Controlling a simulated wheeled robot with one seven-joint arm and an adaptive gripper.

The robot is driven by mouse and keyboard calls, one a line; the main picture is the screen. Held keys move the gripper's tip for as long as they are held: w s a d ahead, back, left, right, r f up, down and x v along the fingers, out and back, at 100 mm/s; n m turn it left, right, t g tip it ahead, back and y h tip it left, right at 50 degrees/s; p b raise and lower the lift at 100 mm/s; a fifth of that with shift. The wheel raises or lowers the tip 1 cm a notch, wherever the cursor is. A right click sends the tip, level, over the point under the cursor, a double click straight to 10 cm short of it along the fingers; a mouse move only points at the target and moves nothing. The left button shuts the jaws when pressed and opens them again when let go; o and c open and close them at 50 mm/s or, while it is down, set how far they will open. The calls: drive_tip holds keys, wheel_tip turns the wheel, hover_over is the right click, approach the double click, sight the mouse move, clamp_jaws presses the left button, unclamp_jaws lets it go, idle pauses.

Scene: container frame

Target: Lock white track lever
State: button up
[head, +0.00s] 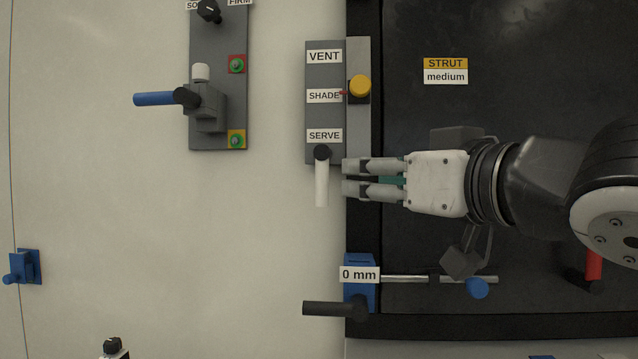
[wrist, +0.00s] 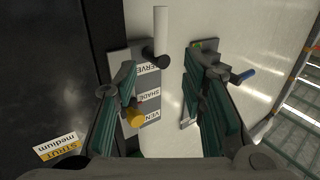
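The white lever (head: 321,183) hangs from a dark pivot at the lower end of a grey panel (head: 325,77) labelled VENT, SHADE and SERVE, beside the SERVE label. It points straight down in the head view. In the wrist view, the lever (wrist: 161,28) shows beyond the fingertips, toward the top middle. My gripper (head: 346,178) is just right of the lever in the head view, with its fingers pointing left. The wrist view shows its fingers (wrist: 160,70) spread apart with nothing between the pads. The gripper appears apart from the lever.
A yellow knob (head: 360,86) sits on the same panel. A left panel (head: 219,130) carries a blue lever (head: 155,99) and a white knob (head: 201,72). Below my gripper are a black handle (head: 330,309) and a metal rod (head: 400,279).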

sight(326, 175)
drive_tip(key=b+x, duration=0.1)
drive_tip(key=x, duration=1.2)
drive_tip(key=shift+w+a+b, duration=0.15)
drive_tip(key=shift+w+b, duration=0.15)
drive_tip(key=shift+b, duration=0.05)
drive_tip(key=shift+c, duration=0.6)
clamp_jaws()
